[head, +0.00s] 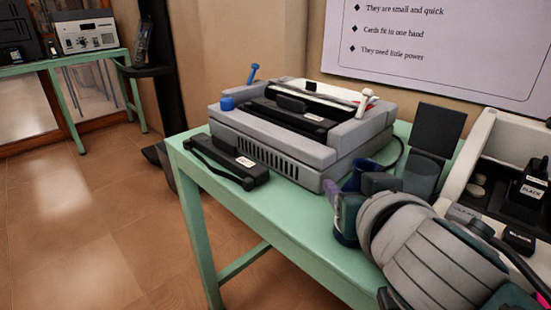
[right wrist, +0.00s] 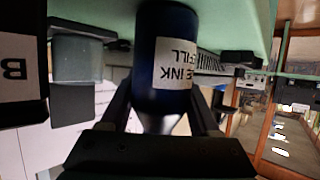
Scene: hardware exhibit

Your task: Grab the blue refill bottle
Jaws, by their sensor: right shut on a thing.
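The blue refill bottle (right wrist: 150,48) fills the upper middle of the right wrist view, with a white label that reads in part "INK". It stands between the two fingers of my right gripper (right wrist: 163,98), which is shut on it. In the head view the right gripper (head: 362,200) is at the table's front edge, beside the printer. Whether the bottle touches the table is hard to tell. My left gripper is not in view.
A grey printer (head: 290,130) stands on the green table (head: 208,200), with a black cartridge (head: 228,162) in front. A grey translucent block (head: 422,172) stands behind the gripper. The floor at left is clear.

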